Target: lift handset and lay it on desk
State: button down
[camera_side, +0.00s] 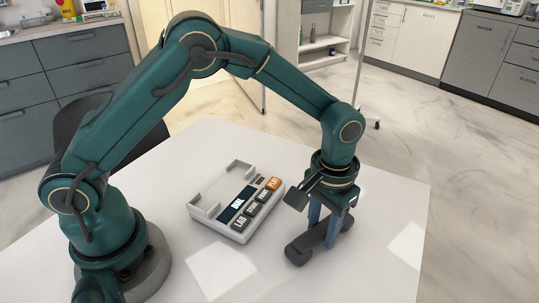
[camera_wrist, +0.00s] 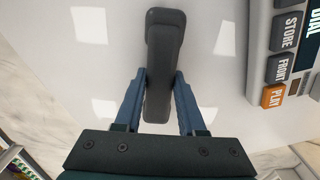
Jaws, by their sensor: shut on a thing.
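The dark grey handset (camera_side: 301,250) is at the right of the phone base in the side view, over the white desk (camera_side: 375,190). My gripper (camera_side: 322,238) points down and is shut on the handset's middle, one blue finger on each side. In the wrist view the handset (camera_wrist: 163,60) runs lengthwise between the fingers of my gripper (camera_wrist: 159,84). I cannot tell whether the handset touches the desk or hangs just above it. The white phone base (camera_side: 222,205) has an empty cradle, a dark display and several labelled keys, one of them orange.
The desk is clear around the handset, with bright light patches on it. The phone base also shows at the right edge of the wrist view (camera_wrist: 256,60). A dark chair (camera_side: 75,125) stands behind the desk at the left. Grey drawers (camera_side: 85,55) line the wall.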

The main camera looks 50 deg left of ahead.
jog(key=shift+f, duration=0.2)
jog(key=shift+c, duration=2.1)
grip_release()
jog(key=shift+r, duration=0.1)
jog(key=shift+r, duration=0.3)
jog(key=s+a+r+n+t, duration=0.1)
jog(key=a+r+t, duration=0.15)
jog(key=r, duration=0.55)
jog(key=s+a+r+t, duration=0.1)
jog(key=a+r, duration=0.3)
jog(key=r, duration=0.4)
jog(key=s+a+f+m+t, duration=0.1)
jog(key=s+a, duration=0.4)
jog(key=s, duration=0.7)
jog(key=shift+s+f+t, duration=0.25)
jog(key=shift+s+t, duration=0.1)
jog(key=shift+t, duration=0.2)
